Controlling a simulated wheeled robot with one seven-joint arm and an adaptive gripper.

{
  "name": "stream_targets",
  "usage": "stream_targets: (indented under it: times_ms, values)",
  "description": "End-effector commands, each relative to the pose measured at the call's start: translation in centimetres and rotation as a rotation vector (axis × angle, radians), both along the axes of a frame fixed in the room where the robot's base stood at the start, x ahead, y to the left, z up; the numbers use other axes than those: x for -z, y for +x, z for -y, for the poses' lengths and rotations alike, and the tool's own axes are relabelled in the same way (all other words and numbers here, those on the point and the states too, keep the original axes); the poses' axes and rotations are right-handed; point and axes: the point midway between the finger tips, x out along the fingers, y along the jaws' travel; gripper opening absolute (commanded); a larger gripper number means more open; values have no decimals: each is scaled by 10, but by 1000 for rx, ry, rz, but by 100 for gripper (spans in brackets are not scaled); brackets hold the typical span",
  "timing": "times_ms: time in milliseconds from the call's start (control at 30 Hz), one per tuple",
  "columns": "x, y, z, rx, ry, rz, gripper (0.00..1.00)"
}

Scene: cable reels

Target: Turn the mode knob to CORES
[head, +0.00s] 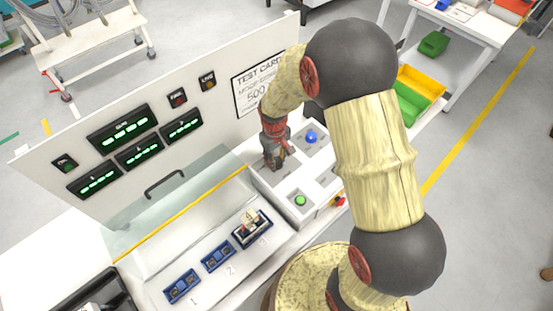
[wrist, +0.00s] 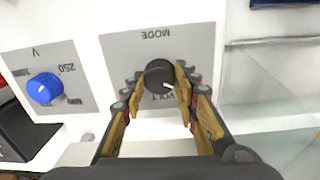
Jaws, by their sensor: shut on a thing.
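The mode knob (wrist: 158,74) is a black round knob on a grey plate under upside-down "MODE" lettering in the wrist view. Its white pointer mark points to the lower right, near partly covered lettering that seems to read "VOLT". No CORES label is readable. My gripper (wrist: 161,79) has one finger on each side of the knob and is shut on it. In the head view my gripper (head: 275,162) is lowered over the control panel and hides the knob.
A blue knob (wrist: 44,88) marked "V" and "250" sits on a neighbouring plate. A green button (head: 300,200) is on the panel's near part. A clear cover (head: 185,190) with a black handle stands beside the panel, behind several blue terminal blocks (head: 218,256).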

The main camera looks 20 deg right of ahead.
Motion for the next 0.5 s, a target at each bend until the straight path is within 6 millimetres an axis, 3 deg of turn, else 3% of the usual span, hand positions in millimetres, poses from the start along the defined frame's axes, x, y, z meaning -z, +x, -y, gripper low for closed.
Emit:
stream_targets:
  times_ms: [433, 467, 500]
  values:
    - [0, 1, 0, -11, 0, 2, 5]
    - [0, 1, 0, -11, 0, 2, 32]
    - [0, 1, 0, -10, 0, 2, 34]
